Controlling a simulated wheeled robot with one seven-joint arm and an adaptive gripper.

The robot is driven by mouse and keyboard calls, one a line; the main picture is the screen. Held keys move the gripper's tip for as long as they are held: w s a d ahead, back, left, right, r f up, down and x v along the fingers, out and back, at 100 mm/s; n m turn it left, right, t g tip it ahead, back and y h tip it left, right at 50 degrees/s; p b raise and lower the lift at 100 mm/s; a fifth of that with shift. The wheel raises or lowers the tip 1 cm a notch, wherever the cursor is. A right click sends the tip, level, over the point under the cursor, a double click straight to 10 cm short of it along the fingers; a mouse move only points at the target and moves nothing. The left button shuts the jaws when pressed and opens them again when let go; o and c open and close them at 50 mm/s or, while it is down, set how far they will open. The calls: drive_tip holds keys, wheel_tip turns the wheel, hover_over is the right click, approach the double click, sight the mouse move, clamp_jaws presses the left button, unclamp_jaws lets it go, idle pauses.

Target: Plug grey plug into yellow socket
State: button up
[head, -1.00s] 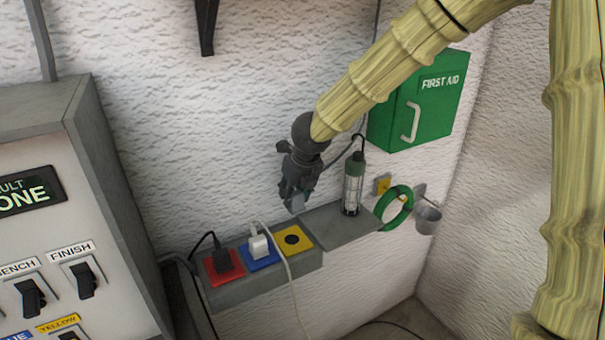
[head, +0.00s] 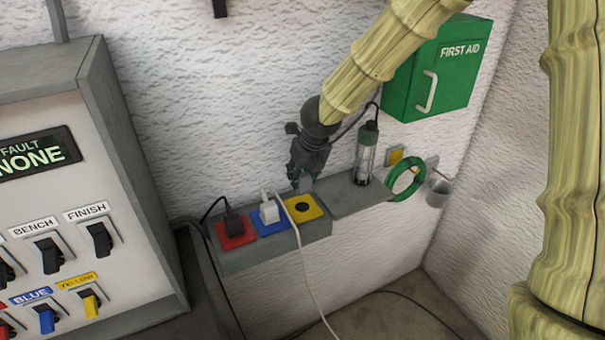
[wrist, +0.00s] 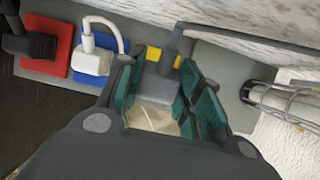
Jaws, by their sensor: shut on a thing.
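The yellow socket (head: 309,214) is a square yellow plate with a dark round hole, at the right of the row on the grey ledge. My gripper (head: 303,179) points down just above and behind it in the head view. It is shut on the grey plug (head: 306,185), whose lower end shows below the fingers. In the wrist view the grey plug (wrist: 157,88) sits between the teal finger pads of my gripper (wrist: 158,95). Parts of the yellow socket (wrist: 153,53) show beyond it there; its hole is hidden. I cannot tell the exact gap between plug and socket.
A red socket (head: 236,232) with a black plug and a blue socket (head: 270,226) with a white plug (head: 268,210) stand to the left. The white cord hangs in front of the ledge. A caged lamp (head: 366,153) and a green coil (head: 405,180) are to the right.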

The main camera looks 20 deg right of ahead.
sight(302, 190)
drive_tip(key=shift+f+b, duration=2.2)
drive_tip(key=shift+f, duration=0.5)
drive_tip(key=shift+f+b, duration=0.45)
drive_tip(key=shift+f, duration=0.15)
idle(0.7)
drive_tip(key=o, duration=1)
drive_tip(key=shift+r, duration=0.1)
drive_tip(key=v, duration=1.2)
drive_tip(key=shift+d, duration=0.1)
